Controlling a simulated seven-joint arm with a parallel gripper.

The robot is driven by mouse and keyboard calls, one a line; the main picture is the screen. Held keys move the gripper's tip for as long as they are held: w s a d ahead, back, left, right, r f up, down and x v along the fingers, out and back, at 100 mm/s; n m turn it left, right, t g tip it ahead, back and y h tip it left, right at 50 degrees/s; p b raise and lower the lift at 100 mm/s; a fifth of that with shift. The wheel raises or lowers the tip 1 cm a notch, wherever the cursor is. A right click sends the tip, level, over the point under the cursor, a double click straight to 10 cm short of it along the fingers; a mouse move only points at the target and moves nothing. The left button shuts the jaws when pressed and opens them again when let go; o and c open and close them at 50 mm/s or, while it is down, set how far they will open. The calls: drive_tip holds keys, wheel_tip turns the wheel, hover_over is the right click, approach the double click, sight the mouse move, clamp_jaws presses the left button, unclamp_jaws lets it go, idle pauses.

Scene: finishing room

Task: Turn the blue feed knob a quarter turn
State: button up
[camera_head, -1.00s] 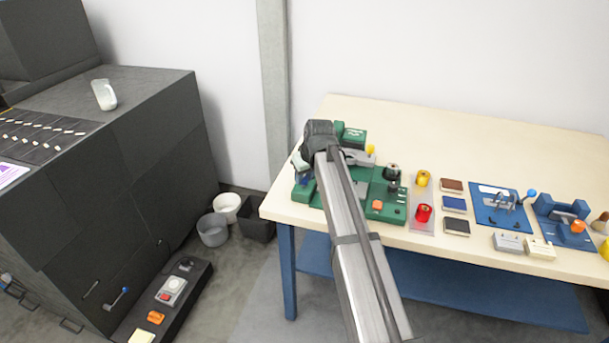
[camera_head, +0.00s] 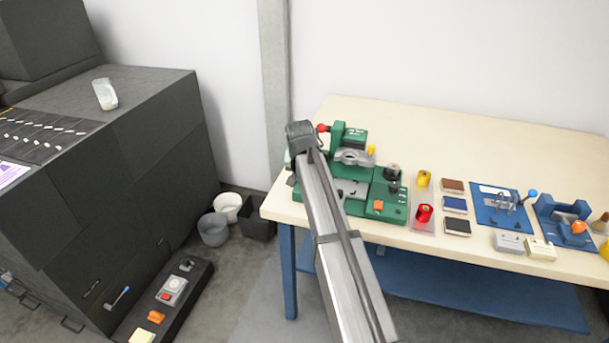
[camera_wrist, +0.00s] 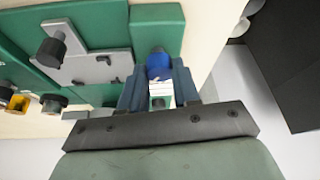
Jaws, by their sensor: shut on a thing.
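The blue feed knob (camera_wrist: 159,66) shows in the wrist view at the end of the green machine (camera_wrist: 105,22). My gripper (camera_wrist: 159,84) is shut on the knob, with a dark blue finger on each side of it. A white striped piece shows just below the knob, between the fingers. In the head view the green machine (camera_head: 384,203) stands at the left end of the table, and my wrist and arm cover its left end. The knob and fingertips are hidden there.
The cream table (camera_head: 480,145) carries a yellow spool (camera_head: 423,178), a red spool (camera_head: 423,213), several pads and two blue devices right of the machine. A red ball-ended handle (camera_head: 322,128) is close to my wrist. Bins (camera_head: 228,207) stand on the floor left of the table.

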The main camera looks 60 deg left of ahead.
drive_tip(key=m+h, duration=0.1)
drive_tip(key=m, duration=0.1)
drive_tip(key=m+t, duration=0.1)
drive_tip(key=m, duration=0.2)
drive_tip(key=shift+s+a+m+h, duration=0.1)
drive_tip(key=shift+a+m+h, duration=0.1)
drive_tip(key=shift+m+h, duration=0.15)
drive_tip(key=m+h, duration=0.1)
drive_tip(key=m, duration=0.1)
drive_tip(key=m+t+h, duration=0.1)
drive_tip(key=m, duration=0.2)
drive_tip(key=shift+a, duration=0.1)
drive_tip(key=o, duration=1.1)
drive_tip(key=shift+c, duration=0.2)
drive_tip(key=v, duration=1.3)
drive_tip(key=shift+r, duration=0.35)
